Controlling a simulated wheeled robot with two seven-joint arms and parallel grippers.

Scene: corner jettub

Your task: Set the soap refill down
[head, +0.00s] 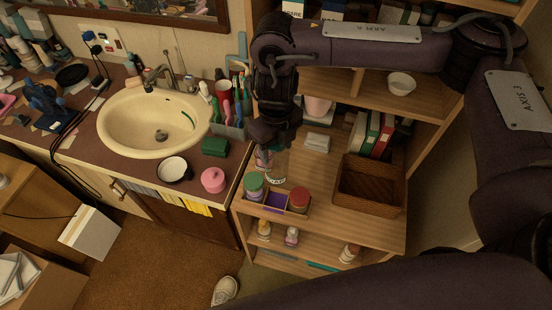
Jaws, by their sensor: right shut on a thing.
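My right gripper (270,150) points down over the wooden shelf top (322,210) beside the sink counter. It is shut on the soap refill (277,174), a pale container with dark lettering on a light label. The gripper hides the refill's upper part. The refill appears upright, just behind a small wooden divided tray (272,214). I cannot tell whether its base touches the shelf top. My left gripper is not in view.
The tray holds a green-lidded jar (253,186) and a red-lidded jar (299,199), with a purple-bottomed compartment between. An empty wicker basket (369,186) stands to the right. A white block (317,142) and upright books (371,134) are behind. Shelf top shows between tray and basket.

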